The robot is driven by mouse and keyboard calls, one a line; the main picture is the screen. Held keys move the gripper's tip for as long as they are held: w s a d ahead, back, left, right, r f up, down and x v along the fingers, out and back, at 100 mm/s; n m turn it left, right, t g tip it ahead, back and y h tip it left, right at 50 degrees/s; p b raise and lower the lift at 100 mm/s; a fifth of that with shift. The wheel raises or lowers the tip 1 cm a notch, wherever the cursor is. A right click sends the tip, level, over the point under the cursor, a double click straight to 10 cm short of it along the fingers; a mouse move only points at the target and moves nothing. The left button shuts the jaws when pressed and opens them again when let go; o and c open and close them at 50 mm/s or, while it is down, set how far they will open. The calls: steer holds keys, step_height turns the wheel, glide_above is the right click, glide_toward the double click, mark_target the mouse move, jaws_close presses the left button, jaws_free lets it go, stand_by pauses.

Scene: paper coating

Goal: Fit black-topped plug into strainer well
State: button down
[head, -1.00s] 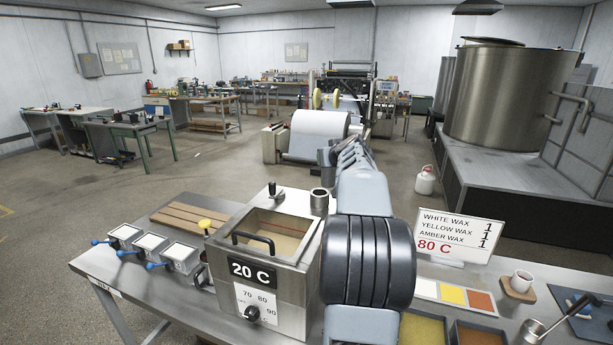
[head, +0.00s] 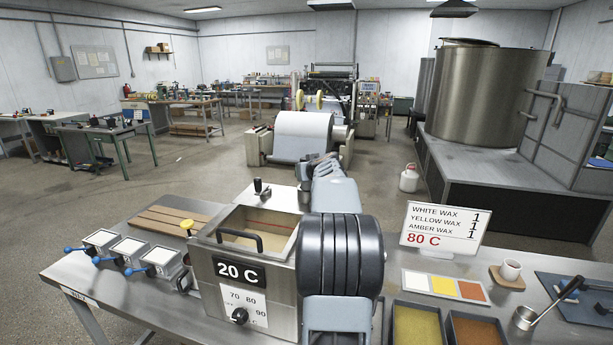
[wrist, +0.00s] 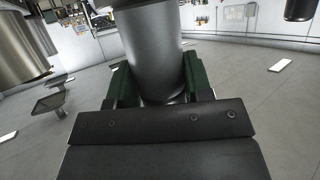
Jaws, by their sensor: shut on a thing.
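My gripper (wrist: 155,95) is shut on a smooth grey cylinder (wrist: 155,50) held between its green-sided fingers in the wrist view. The cylinder's far end is out of that frame, so I cannot tell whether it has a black top. A small black-topped piece (head: 258,187) stands upright on a pale plate behind the heated box.
The steel box (head: 241,270) marked 20 C stands left of my arm. Small blue-handled moulds (head: 131,250) are at its left. A large tank (head: 485,95) stands behind.

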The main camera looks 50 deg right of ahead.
steer(key=shift+f, duration=0.85)
steer(key=c, duration=0.9)
jaws_free()
steer(key=shift+c, duration=0.2)
steer(key=shift+o, duration=0.8)
steer(key=shift+w+d, duration=0.2)
steer(key=shift+o, duration=1.2)
steer(key=shift+r, duration=0.2)
steer(key=shift+s+a, duration=0.1)
steer(key=shift+s, duration=0.05)
